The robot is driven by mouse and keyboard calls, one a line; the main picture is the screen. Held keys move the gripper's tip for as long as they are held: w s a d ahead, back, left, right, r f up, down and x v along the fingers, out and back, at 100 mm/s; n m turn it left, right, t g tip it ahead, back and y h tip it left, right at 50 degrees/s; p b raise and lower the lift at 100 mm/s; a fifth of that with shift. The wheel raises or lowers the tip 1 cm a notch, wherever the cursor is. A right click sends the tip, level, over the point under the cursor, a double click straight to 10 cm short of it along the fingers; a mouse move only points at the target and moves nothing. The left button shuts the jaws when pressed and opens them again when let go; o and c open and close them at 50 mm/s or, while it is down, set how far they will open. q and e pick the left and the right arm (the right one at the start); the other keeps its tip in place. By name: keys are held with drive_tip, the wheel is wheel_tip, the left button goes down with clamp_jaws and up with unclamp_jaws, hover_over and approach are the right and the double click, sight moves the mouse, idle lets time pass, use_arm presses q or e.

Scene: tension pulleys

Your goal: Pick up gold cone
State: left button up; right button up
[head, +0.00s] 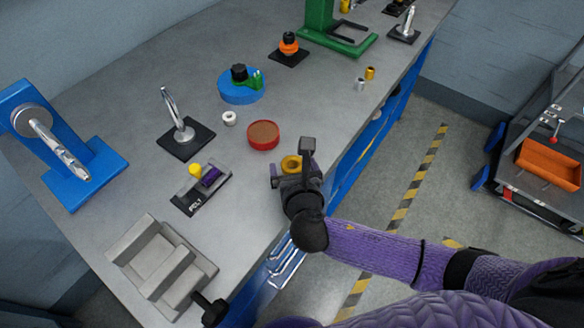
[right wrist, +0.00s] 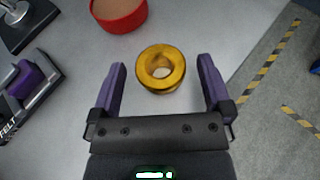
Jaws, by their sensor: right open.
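The gold cone (right wrist: 160,68) stands on the grey table, its ring-shaped top with a central hole facing the right wrist camera. In the head view the gold cone (head: 291,163) is partly hidden by my right gripper (head: 291,162). In the right wrist view my right gripper (right wrist: 163,80) is open, its two purple fingers on either side of the cone's near part. A gap shows between each finger and the cone. My left gripper is not in view.
A red round container (head: 263,135) stands close behind the cone. A black holder with a purple block (head: 211,177) and a grey vise (head: 160,262) are to the left. The table's right edge runs close by my right gripper. Bare table lies between the cone and the holder.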

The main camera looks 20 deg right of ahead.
drive_tip(key=shift+x, duration=0.9)
drive_tip(key=shift+s, duration=0.1)
drive_tip(key=c, duration=1.3)
